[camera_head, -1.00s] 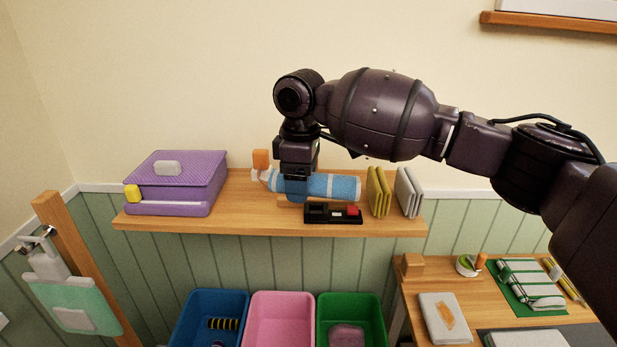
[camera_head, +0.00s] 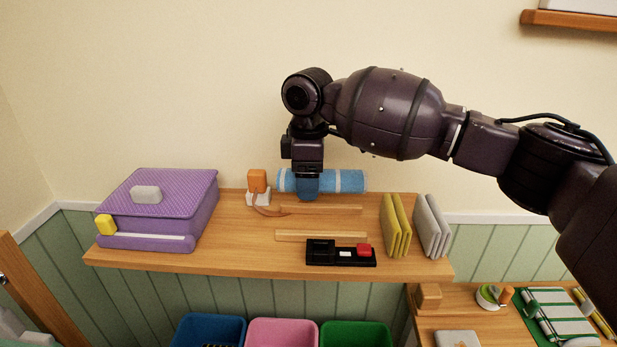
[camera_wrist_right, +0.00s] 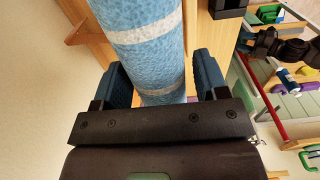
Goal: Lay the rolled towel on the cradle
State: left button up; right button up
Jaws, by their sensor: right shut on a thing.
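The rolled towel (camera_head: 342,181), blue with pale bands, is held level by my right gripper (camera_head: 308,188), near its middle in the head view. In the right wrist view, the two blue fingers of the right gripper (camera_wrist_right: 160,85) stand either side of the towel (camera_wrist_right: 145,45). The cradle appears to be two parallel wooden rails (camera_head: 320,236) on the shelf. Both rails show in front of and below the towel in the head view, with nothing on them. The exact gap between towel and shelf is hard to judge. My left gripper is not in view.
On the shelf (camera_head: 240,262) are a purple box (camera_head: 165,195) at left, an orange-topped white item (camera_head: 258,185), a black tray with a red block (camera_head: 340,254) in front of the rails, and yellow (camera_head: 395,225) and grey (camera_head: 430,225) upright panels at right. Coloured bins (camera_head: 282,332) stand below.

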jog(key=shift+w+r+p, duration=0.1)
jog(key=shift+p, duration=0.9)
jog(key=shift+f, duration=3.75)
jog(key=o, duration=1.1)
